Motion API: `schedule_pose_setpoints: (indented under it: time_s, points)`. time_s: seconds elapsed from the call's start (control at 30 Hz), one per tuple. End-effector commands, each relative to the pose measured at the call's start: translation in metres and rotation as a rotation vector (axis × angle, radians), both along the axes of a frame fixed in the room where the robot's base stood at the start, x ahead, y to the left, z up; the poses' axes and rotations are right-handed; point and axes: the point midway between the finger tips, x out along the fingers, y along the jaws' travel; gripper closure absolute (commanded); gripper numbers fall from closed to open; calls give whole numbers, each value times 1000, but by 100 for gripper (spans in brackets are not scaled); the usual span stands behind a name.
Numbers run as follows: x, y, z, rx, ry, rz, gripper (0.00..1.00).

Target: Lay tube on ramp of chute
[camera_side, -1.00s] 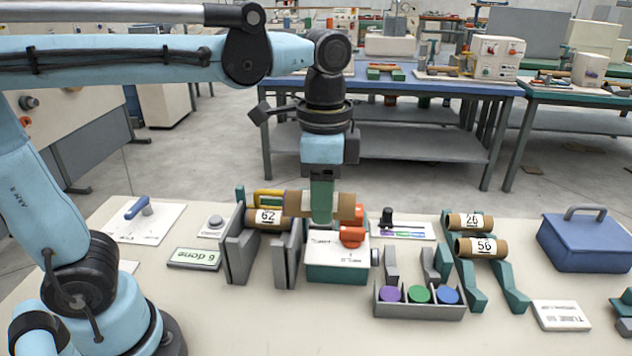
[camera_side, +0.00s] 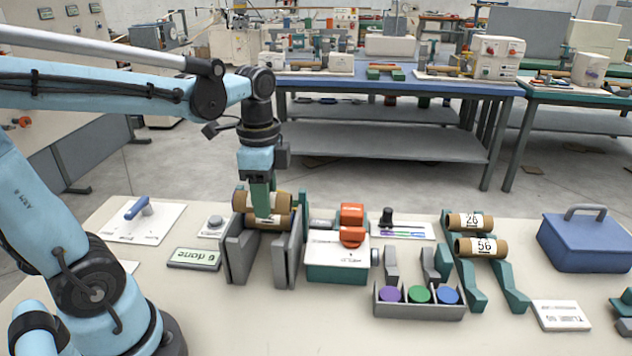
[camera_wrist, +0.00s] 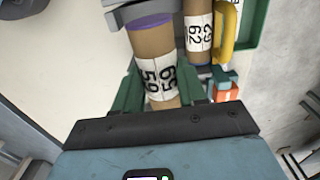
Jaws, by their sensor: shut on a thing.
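My gripper (camera_side: 262,206) is shut on a brown cardboard tube (camera_side: 243,200), held level across the grey twin-walled chute (camera_side: 243,252). In the wrist view the held tube (camera_wrist: 152,42) has a white label with upside-down or sideways digits and a purple far end, between my green fingers (camera_wrist: 160,92). A second tube, labelled 62 (camera_wrist: 199,32), lies on the chute beside it; in the side view this tube (camera_side: 284,221) is partly hidden by the held tube and my fingers. I cannot tell whether the held tube touches the chute or tube 62.
Tubes 26 (camera_side: 462,220) and 56 (camera_side: 470,246) lie on a green rack. A tray of coloured caps (camera_side: 420,311), a "6 done" display (camera_side: 194,259) and a blue case (camera_side: 588,240) stand around.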

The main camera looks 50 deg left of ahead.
Motion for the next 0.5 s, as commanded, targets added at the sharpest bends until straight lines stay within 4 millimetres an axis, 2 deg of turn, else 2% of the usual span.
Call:
schedule_pose_setpoints:
  time_s: [0.17, 0.27, 0.5]
  points:
    - [6, 16, -10, 0, 0, 1, 88]
    - [6, 18, -14, 0, 0, -1, 88]
    - [6, 18, -41, 0, 0, -1, 88]
